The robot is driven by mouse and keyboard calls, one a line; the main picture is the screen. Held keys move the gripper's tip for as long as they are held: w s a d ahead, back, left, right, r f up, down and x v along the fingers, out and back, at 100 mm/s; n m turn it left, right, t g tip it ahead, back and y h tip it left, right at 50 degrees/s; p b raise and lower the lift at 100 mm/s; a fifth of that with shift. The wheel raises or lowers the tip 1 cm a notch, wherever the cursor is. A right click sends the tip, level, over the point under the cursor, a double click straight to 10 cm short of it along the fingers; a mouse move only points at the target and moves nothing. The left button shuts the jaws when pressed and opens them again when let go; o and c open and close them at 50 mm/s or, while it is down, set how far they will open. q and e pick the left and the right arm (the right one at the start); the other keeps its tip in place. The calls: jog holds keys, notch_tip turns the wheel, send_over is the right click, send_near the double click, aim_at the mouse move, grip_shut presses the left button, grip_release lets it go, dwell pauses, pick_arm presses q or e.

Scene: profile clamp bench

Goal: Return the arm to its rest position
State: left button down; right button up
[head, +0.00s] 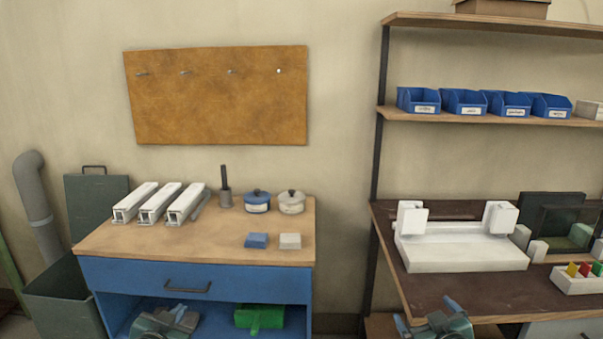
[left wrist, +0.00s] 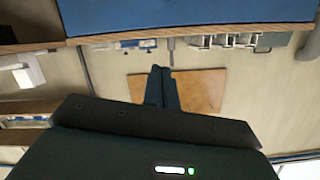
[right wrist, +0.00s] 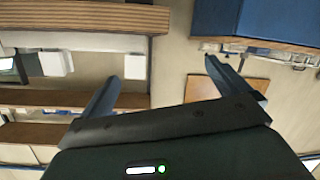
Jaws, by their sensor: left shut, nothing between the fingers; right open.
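My left gripper (head: 180,310) is low in the head view, in front of the blue cabinet's open lower part. In the left wrist view its two dark fingers (left wrist: 160,70) are together with nothing between them. My right gripper (head: 427,314) is low in the head view, in front of the dark workbench's left front corner. In the right wrist view its fingers (right wrist: 160,70) are spread wide and empty. Both grippers are apart from the things on the tops. Most of both arms is out of view.
The blue cabinet (head: 190,275) carries three white profiles (head: 152,204), two round pots (head: 257,201) and two small blocks (head: 257,241). A white clamp fixture (head: 460,252) stands on the workbench (head: 450,293). A pegboard (head: 215,100) hangs behind. A gap separates cabinet and workbench.

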pick_arm(q)
jog(key=s+d+f+g+h, duration=0.1)
jog(key=s+d+f, duration=0.3)
jog(key=s, duration=0.6)
jog(key=s+d+f+g+h, duration=0.1)
jog(key=s+d+f, duration=0.3)
jog(key=s, duration=0.5)
jog(key=s+d+f+g+h, duration=0.1)
jog(key=s+d, duration=0.4)
jog(key=s, duration=0.5)
notch_tip(320, 180, down, 3)
jog(key=shift+s+r+n+g, duration=0.1)
jog(key=shift+s+n+g, duration=0.3)
jog(key=shift+g, duration=0.3)
pick_arm(e)
jog(key=s+a+f+g+y, duration=0.1)
jog(key=s+a+f, duration=0.3)
jog(key=s, duration=0.6)
jog(key=s+a+f+g+y, duration=0.1)
jog(key=s+a+f, duration=0.3)
jog(key=s, duration=0.5)
jog(key=s+a+f+g+y, duration=0.1)
jog(key=s+a, duration=0.4)
jog(key=s, duration=0.5)
notch_tip(320, 180, down, 3)
jog(key=shift+s+r+m+g, duration=0.1)
jog(key=shift+s+m+g, duration=0.3)
jog(key=shift+g, duration=0.3)
